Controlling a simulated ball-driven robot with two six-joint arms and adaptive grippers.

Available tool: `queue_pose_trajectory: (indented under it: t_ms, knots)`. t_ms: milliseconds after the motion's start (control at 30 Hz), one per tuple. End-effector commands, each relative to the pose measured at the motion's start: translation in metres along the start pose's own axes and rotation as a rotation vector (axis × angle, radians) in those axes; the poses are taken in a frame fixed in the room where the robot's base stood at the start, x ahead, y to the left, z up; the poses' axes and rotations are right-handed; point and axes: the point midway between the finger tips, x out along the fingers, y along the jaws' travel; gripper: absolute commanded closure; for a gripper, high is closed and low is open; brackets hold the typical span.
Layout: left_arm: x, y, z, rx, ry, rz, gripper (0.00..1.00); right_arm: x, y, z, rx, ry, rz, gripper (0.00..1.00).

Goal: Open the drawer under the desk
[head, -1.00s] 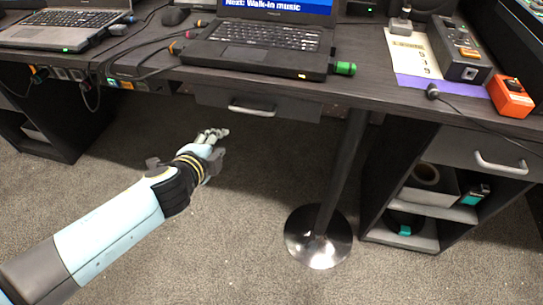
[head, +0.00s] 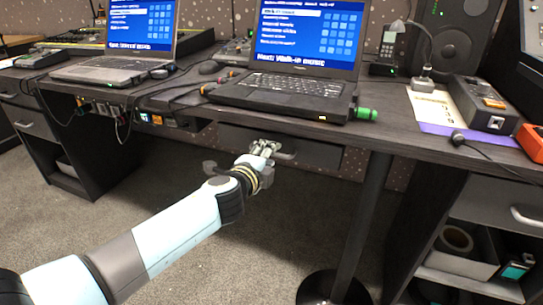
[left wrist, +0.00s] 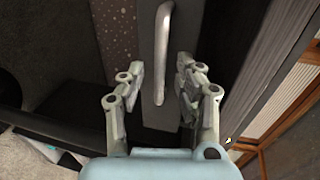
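The dark drawer (head: 322,155) hangs under the middle of the desk, below the right-hand laptop. Its front looks closed. Its silver bar handle (head: 287,156) is partly hidden behind my left gripper (head: 264,150). In the left wrist view, the handle (left wrist: 166,50) runs up and down across the drawer front (left wrist: 148,25). My left gripper (left wrist: 160,82) is open there, with one finger on each side of the handle's lower end. I cannot tell whether either finger touches it. My right gripper is in neither view.
A desk leg (head: 362,225) stands right of the drawer. A shelf unit with another handled drawer (head: 490,205) stands at the right. Carpet below the middle drawer is clear.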

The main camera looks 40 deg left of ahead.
Motion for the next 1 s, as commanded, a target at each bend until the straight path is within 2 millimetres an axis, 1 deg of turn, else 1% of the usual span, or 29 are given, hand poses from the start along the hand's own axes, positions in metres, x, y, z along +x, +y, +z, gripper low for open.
queue_pose_trajectory:
  t_ms: [33,100,200,467,567,733,767,1000]
  knots:
    - [0.007,0.002,0.0,0.001,0.0,0.0,0.66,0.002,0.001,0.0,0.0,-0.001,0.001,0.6]
    - [0.014,0.001,0.0,0.001,0.0,0.0,0.66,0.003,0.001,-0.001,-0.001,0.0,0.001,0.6]
    - [0.02,0.001,0.0,0.001,0.0,0.001,0.66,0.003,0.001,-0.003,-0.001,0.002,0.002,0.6]
    - [0.021,0.0,0.0,0.001,0.001,0.0,0.66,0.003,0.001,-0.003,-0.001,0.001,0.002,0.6]
    - [0.021,0.0,0.0,0.001,0.001,0.0,0.76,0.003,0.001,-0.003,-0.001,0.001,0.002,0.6]
    - [0.021,0.0,0.0,0.001,0.0,0.0,0.98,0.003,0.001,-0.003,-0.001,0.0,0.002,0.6]
    - [0.021,0.0,0.0,0.001,0.0,0.0,1.0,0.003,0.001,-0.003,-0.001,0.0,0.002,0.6]
    - [0.021,0.001,0.0,0.001,0.0,0.001,1.0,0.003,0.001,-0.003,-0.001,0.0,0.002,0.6]
